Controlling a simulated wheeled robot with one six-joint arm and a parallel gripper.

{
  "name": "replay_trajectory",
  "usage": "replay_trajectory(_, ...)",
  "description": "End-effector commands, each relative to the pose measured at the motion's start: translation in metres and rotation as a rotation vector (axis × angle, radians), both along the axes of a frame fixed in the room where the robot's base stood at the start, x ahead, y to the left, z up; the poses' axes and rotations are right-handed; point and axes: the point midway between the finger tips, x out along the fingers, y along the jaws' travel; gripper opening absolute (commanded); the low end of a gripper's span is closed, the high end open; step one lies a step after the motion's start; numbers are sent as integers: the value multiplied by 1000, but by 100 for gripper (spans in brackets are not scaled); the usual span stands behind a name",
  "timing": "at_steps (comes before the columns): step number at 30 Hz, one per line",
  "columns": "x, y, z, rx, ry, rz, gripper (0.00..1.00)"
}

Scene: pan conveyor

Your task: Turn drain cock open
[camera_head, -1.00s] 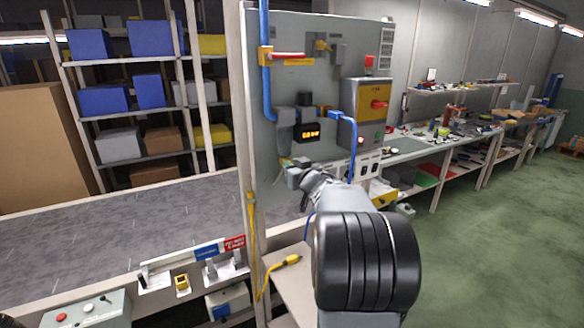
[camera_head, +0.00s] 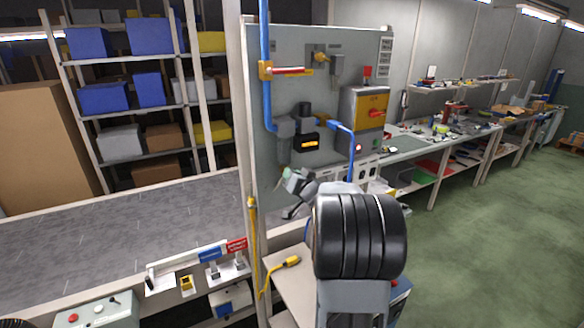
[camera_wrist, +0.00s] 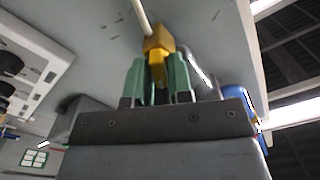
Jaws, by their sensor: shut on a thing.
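The drain cock, a brass-yellow fitting (camera_wrist: 158,46) on the end of a pale pipe, shows in the wrist view at the top centre. Its yellow lower part lies between the two green fingertips of my gripper (camera_wrist: 159,76), which is shut on it. In the head view my gripper (camera_head: 291,181) is at the lower part of the grey panel (camera_head: 285,80), with a green fingertip showing. The cock itself is hidden there behind my gripper and wrist.
A blue pipe (camera_head: 267,100) with a red-handled valve (camera_head: 291,71) runs down the panel. A grey box with a red switch (camera_head: 376,113) is at its right. A yellow cable (camera_head: 252,215) hangs on the post at the left.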

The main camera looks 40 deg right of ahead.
Motion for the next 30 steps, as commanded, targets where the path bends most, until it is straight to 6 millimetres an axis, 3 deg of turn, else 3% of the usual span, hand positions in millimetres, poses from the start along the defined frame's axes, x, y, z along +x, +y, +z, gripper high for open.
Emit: replay_trajectory(30,0,-2,-2,900,-125,-1,0)
